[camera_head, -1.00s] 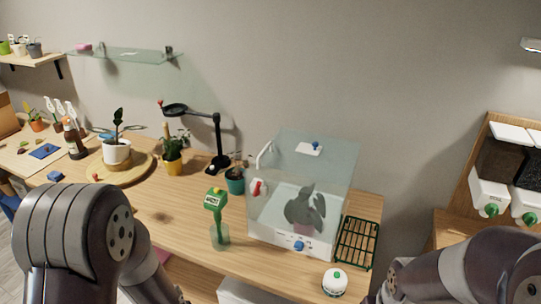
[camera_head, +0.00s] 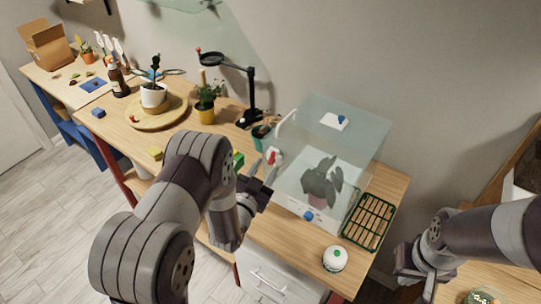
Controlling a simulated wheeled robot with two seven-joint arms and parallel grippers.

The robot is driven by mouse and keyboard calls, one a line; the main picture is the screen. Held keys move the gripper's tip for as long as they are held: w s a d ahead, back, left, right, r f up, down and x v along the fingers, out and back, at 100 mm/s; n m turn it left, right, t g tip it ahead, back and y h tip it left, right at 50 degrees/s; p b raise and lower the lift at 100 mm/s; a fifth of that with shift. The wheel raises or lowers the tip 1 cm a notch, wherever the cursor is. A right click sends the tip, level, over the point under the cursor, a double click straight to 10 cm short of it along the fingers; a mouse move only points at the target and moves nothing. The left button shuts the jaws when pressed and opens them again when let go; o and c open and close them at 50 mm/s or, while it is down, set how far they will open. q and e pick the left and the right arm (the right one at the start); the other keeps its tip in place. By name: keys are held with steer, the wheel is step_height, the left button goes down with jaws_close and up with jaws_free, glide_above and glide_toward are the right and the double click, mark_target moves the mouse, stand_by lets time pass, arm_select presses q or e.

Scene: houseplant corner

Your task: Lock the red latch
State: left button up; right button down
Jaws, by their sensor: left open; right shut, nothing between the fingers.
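The red latch (camera_head: 272,157) is a small red handle on a white mount. It sits on the left side of the clear-walled plant case (camera_head: 350,136), near its front edge. My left gripper (camera_head: 268,171) is open, just in front of and below the latch. I cannot tell whether its fingers touch the latch, and its exact angle is too small to read. My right gripper (camera_head: 403,266) is shut and empty, low at the right, well away from the case.
A green rack (camera_head: 369,222) and a white round jar (camera_head: 335,259) stand right of and before the case. A teal pot (camera_head: 262,137) and a black lamp stand (camera_head: 250,95) are close behind the latch. A round wooden board (camera_head: 157,114) is further left.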

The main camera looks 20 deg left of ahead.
mark_target(272, 158)
arm_select(q)
steer(key=w, duration=0.3)
steer(key=shift+d+p, duration=0.3)
steer(key=shift+w+a, duration=0.2)
steer(key=shift+w+d, duration=0.15)
steer(key=shift+c, duration=0.6)
jaws_close()
steer(key=n, duration=0.1)
steer(key=a+n+b, duration=0.1)
steer(key=n, duration=0.1)
steer(key=shift+w+g, duration=0.15)
steer(key=shift+g, duration=0.15)
steer(key=shift+o, duration=0.6)
jaws_free()
steer(key=shift+r, duration=0.1)
steer(key=shift+a, duration=0.1)
